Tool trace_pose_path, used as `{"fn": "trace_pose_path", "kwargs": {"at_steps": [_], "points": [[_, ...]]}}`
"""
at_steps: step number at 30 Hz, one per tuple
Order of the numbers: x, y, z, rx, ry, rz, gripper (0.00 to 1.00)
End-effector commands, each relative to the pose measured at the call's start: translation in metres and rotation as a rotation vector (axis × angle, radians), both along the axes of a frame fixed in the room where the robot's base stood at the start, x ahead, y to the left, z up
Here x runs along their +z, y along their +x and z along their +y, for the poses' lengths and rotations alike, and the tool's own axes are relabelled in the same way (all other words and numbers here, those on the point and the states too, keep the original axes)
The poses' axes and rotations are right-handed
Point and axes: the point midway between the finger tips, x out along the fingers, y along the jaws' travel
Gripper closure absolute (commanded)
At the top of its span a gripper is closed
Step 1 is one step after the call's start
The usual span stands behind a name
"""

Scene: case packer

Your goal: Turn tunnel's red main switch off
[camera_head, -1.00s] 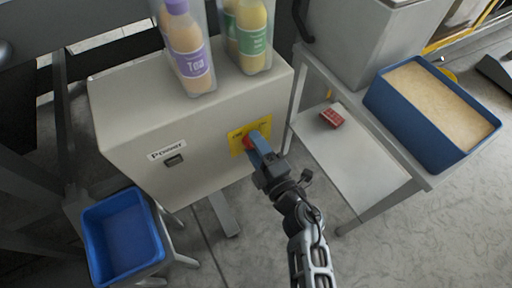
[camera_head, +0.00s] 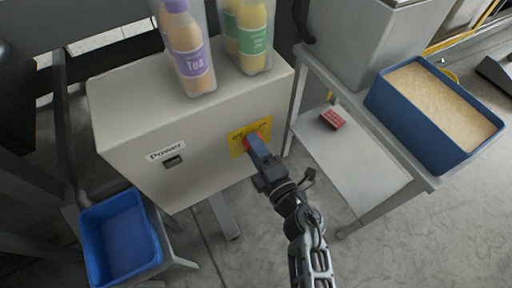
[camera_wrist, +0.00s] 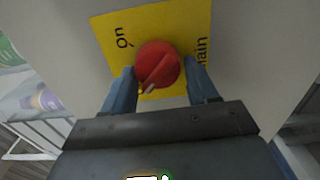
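The red main switch (camera_wrist: 158,64) is a round knob with a raised ridge on a yellow plate (camera_wrist: 183,22). In the wrist view its ridge runs diagonally, with a pale mark at the lower left end. "On" shows at the plate's upper left and part of "Main" at its right; an "Off" label cannot be made out. My gripper (camera_wrist: 162,72) is open, its blue fingers on either side of the knob; contact cannot be confirmed. In the head view my gripper (camera_head: 250,140) is at the plate and covers most of the knob.
The plate is on a beige cabinet (camera_head: 120,110) with a "Power" label (camera_head: 166,151) and a small dark display. A blue bin (camera_head: 120,238) is at lower left. At right, a cart holds a red box (camera_head: 332,119) and a blue crate (camera_head: 440,155).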

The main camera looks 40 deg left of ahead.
Motion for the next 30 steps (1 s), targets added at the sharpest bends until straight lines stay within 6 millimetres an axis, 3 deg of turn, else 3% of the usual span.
{"fn": "trace_pose_path", "kwargs": {"at_steps": [6, 14, 30], "points": [[0.001, 0.0, 0.0, 0.0, 0.001, 0.001, 0.22], [0.001, -0.001, -0.002, 0.0, 0.003, 0.001, 0.22], [0.001, -0.028, -0.068, -0.001, 0.001, 0.001, 0.22]]}}
